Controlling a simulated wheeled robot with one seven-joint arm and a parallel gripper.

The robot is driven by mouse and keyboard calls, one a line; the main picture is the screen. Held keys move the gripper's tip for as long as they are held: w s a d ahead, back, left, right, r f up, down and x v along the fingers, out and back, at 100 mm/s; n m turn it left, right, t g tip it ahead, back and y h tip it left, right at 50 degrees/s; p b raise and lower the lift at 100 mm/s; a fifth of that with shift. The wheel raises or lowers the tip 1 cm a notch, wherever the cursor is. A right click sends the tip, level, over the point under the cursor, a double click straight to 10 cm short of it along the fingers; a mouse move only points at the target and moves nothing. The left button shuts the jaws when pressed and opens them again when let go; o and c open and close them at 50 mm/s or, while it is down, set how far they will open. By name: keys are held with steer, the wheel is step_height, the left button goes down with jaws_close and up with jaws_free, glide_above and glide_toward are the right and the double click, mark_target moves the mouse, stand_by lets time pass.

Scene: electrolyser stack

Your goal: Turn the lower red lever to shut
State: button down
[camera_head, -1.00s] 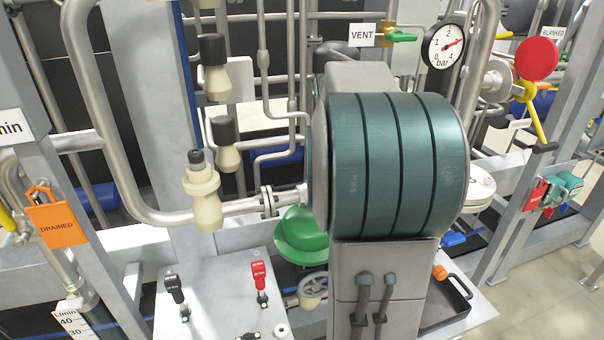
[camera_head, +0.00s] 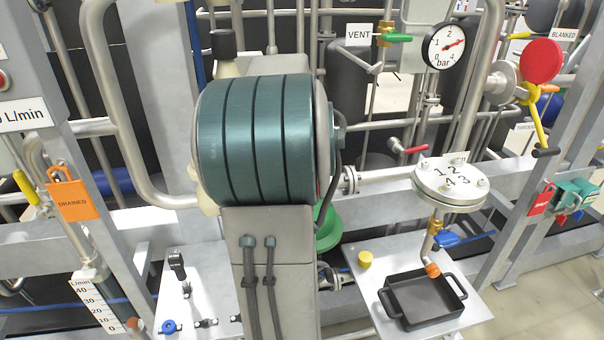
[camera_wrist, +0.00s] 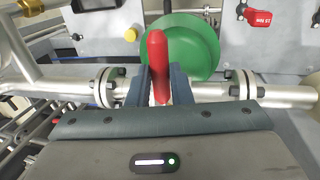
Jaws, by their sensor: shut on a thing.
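In the wrist view a red lever (camera_wrist: 157,62) stands between the two blue-grey fingers of my gripper (camera_wrist: 160,88), which is shut on it. The lever is at a metal pipe (camera_wrist: 210,92) with a bolted flange on each side. It points up in that picture, across the pipe's line. In the head view my arm hides my gripper and this lever. Another red lever (camera_head: 408,149) shows higher up at the back, right of my arm.
A green funnel (camera_wrist: 185,45) is just behind the held lever. A red-tagged handle (camera_wrist: 258,17) is on a grey panel.

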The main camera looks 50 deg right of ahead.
stand_by(0.5)
steer(key=c, duration=1.3)
jaws_free()
steer(key=shift+r, duration=0.1)
step_height(320, 180, up, 13)
steer(key=w+a, duration=0.1)
steer(key=a, duration=0.1)
steer(key=shift+w+a+r, duration=0.15)
steer(key=shift+w+r, duration=0.05)
steer(key=shift+w, duration=0.2)
